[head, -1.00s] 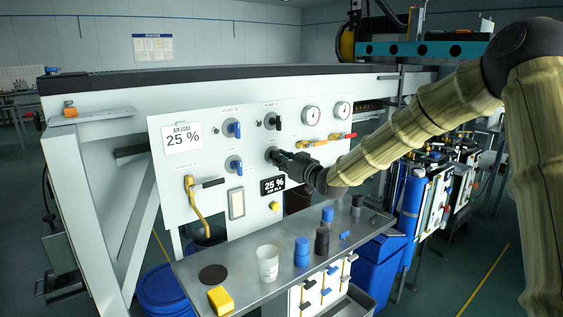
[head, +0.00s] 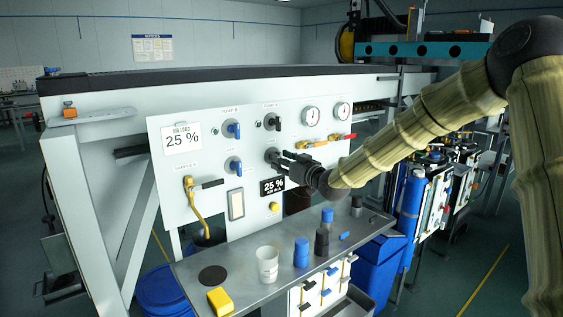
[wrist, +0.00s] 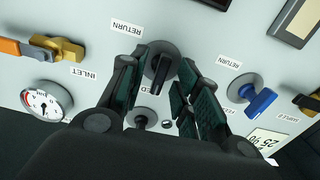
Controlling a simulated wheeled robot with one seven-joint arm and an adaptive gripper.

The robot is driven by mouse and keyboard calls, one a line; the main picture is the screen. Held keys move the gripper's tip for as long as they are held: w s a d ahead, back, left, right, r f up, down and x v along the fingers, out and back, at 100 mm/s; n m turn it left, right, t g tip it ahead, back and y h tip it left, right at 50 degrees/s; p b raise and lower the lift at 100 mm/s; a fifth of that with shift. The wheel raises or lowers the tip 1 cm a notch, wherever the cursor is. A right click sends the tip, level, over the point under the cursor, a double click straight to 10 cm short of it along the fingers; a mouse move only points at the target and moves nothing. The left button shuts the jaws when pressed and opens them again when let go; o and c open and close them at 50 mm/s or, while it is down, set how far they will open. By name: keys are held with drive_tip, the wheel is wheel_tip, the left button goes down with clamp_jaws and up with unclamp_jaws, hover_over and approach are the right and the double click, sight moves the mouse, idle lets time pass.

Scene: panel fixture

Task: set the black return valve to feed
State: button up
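The black return valve (wrist: 160,66) is on the white panel, between my gripper's fingers in the wrist view. Its black handle points down in that picture, roughly toward a partly covered label ending in "ED" (wrist: 146,90). A "RETURN" label (wrist: 127,27) is up and left of it. My gripper (wrist: 163,74) is open, one finger on each side of the handle with gaps showing. In the head view my gripper (head: 290,162) is close in front of the valve's grey disc (head: 271,155), and its fingers hide much of the handle.
Another black valve (head: 272,121) is above, and blue valves (head: 234,129) (head: 234,166) are to the left. Gauges (head: 311,116) and a red lever (head: 343,137) are at upper right. A metal shelf (head: 225,279) below holds a cup, bottles and a yellow block.

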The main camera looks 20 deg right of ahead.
drive_tip(key=v, duration=1.1)
drive_tip(key=shift+s, duration=0.1)
